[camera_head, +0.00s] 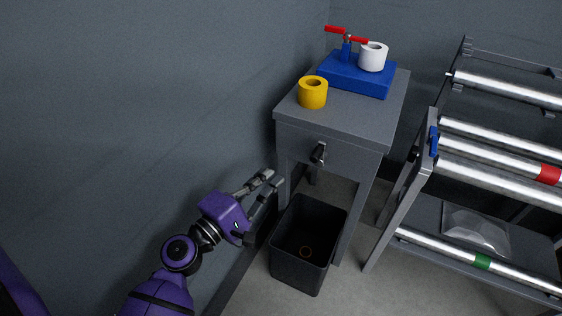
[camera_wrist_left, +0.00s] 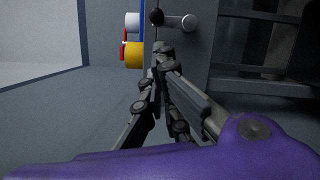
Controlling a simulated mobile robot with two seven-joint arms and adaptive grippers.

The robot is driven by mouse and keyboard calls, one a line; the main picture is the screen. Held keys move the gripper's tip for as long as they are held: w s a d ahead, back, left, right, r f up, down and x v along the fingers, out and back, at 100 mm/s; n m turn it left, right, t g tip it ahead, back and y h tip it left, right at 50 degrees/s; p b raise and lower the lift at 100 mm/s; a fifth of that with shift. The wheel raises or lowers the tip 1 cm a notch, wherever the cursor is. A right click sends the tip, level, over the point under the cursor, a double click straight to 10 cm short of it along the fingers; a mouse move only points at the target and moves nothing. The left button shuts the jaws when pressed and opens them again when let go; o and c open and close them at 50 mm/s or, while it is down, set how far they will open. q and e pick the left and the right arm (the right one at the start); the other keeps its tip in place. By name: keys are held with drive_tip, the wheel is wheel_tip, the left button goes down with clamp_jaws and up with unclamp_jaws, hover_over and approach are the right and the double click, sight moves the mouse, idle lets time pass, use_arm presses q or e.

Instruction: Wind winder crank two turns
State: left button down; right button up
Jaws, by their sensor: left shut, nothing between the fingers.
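A winder with a blue base (camera_head: 357,74), a red crossbar handle (camera_head: 347,37) and a white roll (camera_head: 373,56) stands on the grey cabinet. A short metal crank arm with a black knob (camera_head: 319,152) sits on the cabinet's front; it also shows in the left wrist view as a metal arm (camera_wrist_left: 178,22). I cannot tell which of the two is the task's crank. My left gripper (camera_head: 272,178) is shut and empty, left of the cabinet and below the front crank, apart from it. Its fingertips meet in the left wrist view (camera_wrist_left: 163,48). My right gripper is not in view.
A yellow roll (camera_head: 312,93) stands on the cabinet top (camera_head: 345,119). A black bin (camera_head: 303,256) with a small ring inside stands below the front. A rack with metal rollers (camera_head: 490,150) is at the right. A wall (camera_head: 150,110) is close on the left.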

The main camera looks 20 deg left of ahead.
use_arm(q)
drive_tip(key=x, duration=0.9)
drive_tip(key=shift+w+p, duration=0.35)
drive_tip(key=shift+p, duration=0.1)
drive_tip(key=shift+d, duration=0.15)
drive_tip(key=shift+d+r+m+p, duration=0.15)
drive_tip(key=shift+r+m+p, duration=0.05)
drive_tip(key=shift+m+p, duration=0.15)
drive_tip(key=shift+d+r+m+p, duration=0.15)
drive_tip(key=shift+r+m+p, duration=0.05)
drive_tip(key=shift+m+p, duration=0.2)
